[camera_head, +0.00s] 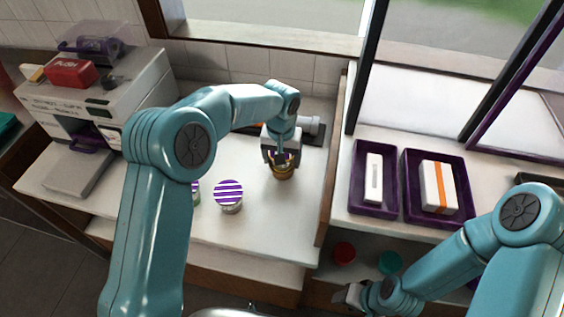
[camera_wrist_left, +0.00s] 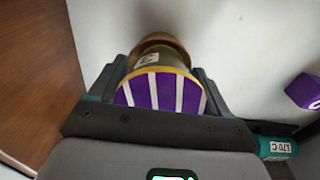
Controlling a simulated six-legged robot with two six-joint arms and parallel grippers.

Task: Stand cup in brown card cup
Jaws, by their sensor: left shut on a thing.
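My left gripper (camera_head: 281,157) is shut on a cup with a purple-and-white striped lid, over the white counter. In the left wrist view the striped lid (camera_wrist_left: 160,92) lies between the two fingers, with the cup's side (camera_wrist_left: 152,60) beyond it. The brown card cup (camera_head: 283,172) is directly below the gripper; its brown rim also shows at the cup's far end in the left wrist view (camera_wrist_left: 165,40). I cannot tell how deep the cup sits in it. My right gripper (camera_head: 352,296) is low at the bottom, away from the counter; its jaws are unclear.
Another striped-lid cup (camera_head: 228,197) stands to the left, with one partly hidden behind my left arm. A dark device with a grey cylinder (camera_head: 312,125) lies behind the gripper. A wooden divider (camera_head: 334,165) stands close right. Purple trays (camera_head: 373,207) hold boxes beyond it.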

